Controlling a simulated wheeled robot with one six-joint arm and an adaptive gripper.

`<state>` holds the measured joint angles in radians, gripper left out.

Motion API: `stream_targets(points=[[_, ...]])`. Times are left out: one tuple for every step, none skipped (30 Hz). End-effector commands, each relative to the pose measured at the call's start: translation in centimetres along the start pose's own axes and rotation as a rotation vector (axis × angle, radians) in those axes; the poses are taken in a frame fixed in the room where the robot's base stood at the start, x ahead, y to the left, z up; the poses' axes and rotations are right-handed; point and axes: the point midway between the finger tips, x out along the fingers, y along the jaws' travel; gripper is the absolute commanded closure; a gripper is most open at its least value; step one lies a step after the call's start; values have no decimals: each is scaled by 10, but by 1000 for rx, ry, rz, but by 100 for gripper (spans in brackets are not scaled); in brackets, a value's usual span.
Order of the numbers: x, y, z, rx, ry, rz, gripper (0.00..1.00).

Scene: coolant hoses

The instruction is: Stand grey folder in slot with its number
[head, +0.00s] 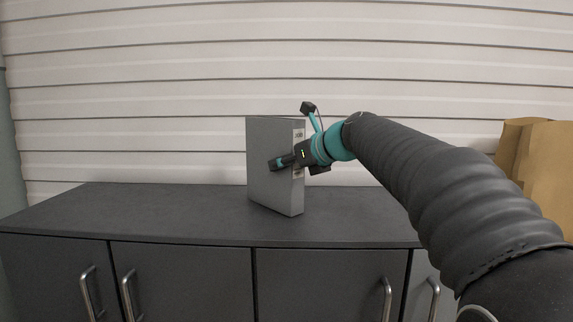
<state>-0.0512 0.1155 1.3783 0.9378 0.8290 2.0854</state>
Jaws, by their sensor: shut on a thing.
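A grey folder (270,188) stands upright on top of a dark grey cabinet (170,214). Its narrow spine faces right and toward me, with a white label (298,136) whose mark is too small to read. My gripper (282,163) reaches in from the right and is shut on the folder near mid-height, with one finger across its broad face. The far finger is hidden behind the folder. The folder's lower edge is at the cabinet top; I cannot tell whether it touches. No slot shows in this view.
The cabinet top is clear to the left of the folder. Brown cardboard or paper bags (545,160) stand at the far right, partly behind my arm. A white slatted wall (150,90) rises behind. Cabinet doors with metal handles (88,292) face me.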

Motion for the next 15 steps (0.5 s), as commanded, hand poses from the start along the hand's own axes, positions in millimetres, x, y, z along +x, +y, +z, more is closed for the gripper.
stream_targets(points=[[0,0,-1,0,-1,-1,100],[0,0,-2,0,-1,-1,100],[1,0,-2,0,-1,-1,100],[1,0,-3,0,0,0,46],[1,0,-2,0,0,0,39],[1,0,-2,0,0,0,29],[1,0,-2,0,0,0,29],[1,0,-2,0,0,0,29],[1,0,-3,0,0,0,29],[1,0,-3,0,0,0,29],[1,0,-3,0,0,0,29],[1,0,-3,0,0,0,29],[1,0,-3,0,0,0,29],[1,0,-3,0,0,0,29],[1,0,-2,0,0,0,29]])
